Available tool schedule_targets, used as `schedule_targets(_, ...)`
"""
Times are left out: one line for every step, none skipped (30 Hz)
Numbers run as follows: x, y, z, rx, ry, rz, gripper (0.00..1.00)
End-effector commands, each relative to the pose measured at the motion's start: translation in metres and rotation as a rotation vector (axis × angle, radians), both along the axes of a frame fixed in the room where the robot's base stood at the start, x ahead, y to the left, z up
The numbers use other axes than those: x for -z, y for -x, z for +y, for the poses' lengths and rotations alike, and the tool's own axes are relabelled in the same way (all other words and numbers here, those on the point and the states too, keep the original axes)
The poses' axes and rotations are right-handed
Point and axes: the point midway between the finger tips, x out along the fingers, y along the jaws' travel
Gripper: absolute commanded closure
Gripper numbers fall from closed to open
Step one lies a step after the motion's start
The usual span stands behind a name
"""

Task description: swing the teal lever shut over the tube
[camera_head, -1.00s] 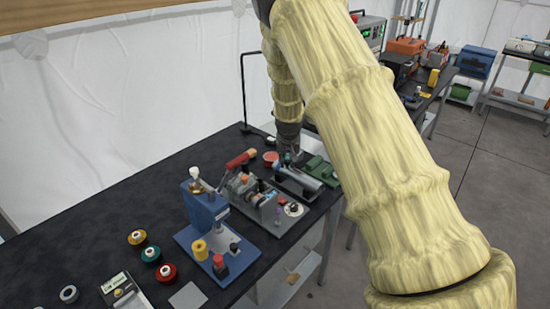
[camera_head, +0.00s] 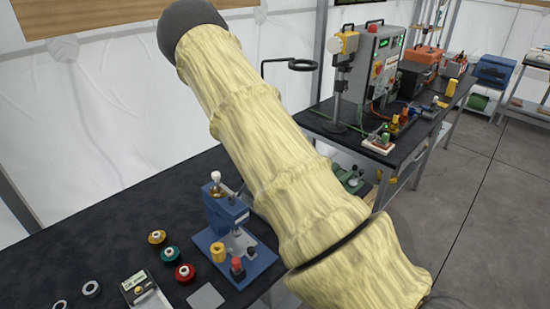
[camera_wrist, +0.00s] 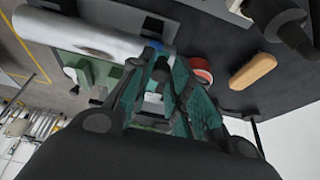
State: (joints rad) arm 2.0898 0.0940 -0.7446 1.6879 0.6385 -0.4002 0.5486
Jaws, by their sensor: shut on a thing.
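In the wrist view my gripper (camera_wrist: 155,68) is shut, with its two teal lattice fingers close together. What it grips seems to be the teal lever, mostly hidden between the fingers and hard to tell from them. A pale grey tube (camera_wrist: 80,35) lies just beyond the fingertips, with a blue part at its near end. A green base (camera_wrist: 95,68) shows below the tube. Whether the lever lies over the tube cannot be made out. In the head view my arm hides the gripper, lever and tube.
A blue press (camera_head: 228,215) stands left of my arm, with several colored spools (camera_head: 171,255) beside it. A second bench (camera_head: 365,140) with instruments stands at the right.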

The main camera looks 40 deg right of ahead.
Motion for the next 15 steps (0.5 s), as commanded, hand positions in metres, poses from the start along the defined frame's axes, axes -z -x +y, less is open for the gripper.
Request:
schedule_targets(0.0003,0.0040,-0.0042,0.013,0.000,0.001,1.00)
schedule_targets(0.0003,0.0052,-0.0055,0.019,0.000,0.001,1.00)
schedule_targets(0.0004,0.0062,-0.0067,0.025,0.000,0.002,1.00)
schedule_targets(0.0003,0.0067,-0.0073,0.028,0.000,0.002,1.00)
schedule_targets(0.0004,0.0071,-0.0078,0.030,0.000,0.000,1.00)
schedule_targets(0.0003,0.0073,-0.0081,0.032,0.000,0.001,1.00)
schedule_targets(0.0003,0.0073,-0.0082,0.033,0.000,0.001,1.00)
schedule_targets(0.0003,0.0072,-0.0082,0.033,0.000,0.001,1.00)
schedule_targets(0.0003,0.0071,-0.0081,0.033,0.000,0.001,1.00)
schedule_targets(0.0003,0.0069,-0.0079,0.032,0.000,0.001,1.00)
schedule_targets(0.0002,0.0067,-0.0078,0.031,0.000,0.000,1.00)
schedule_targets(0.0003,0.0065,-0.0076,0.031,0.000,0.000,1.00)
schedule_targets(0.0003,0.0063,-0.0075,0.030,0.000,0.000,1.00)
schedule_targets(0.0002,0.0059,-0.0073,0.030,0.000,0.000,1.00)
schedule_targets(0.0002,0.0054,-0.0067,0.029,0.000,0.000,1.00)
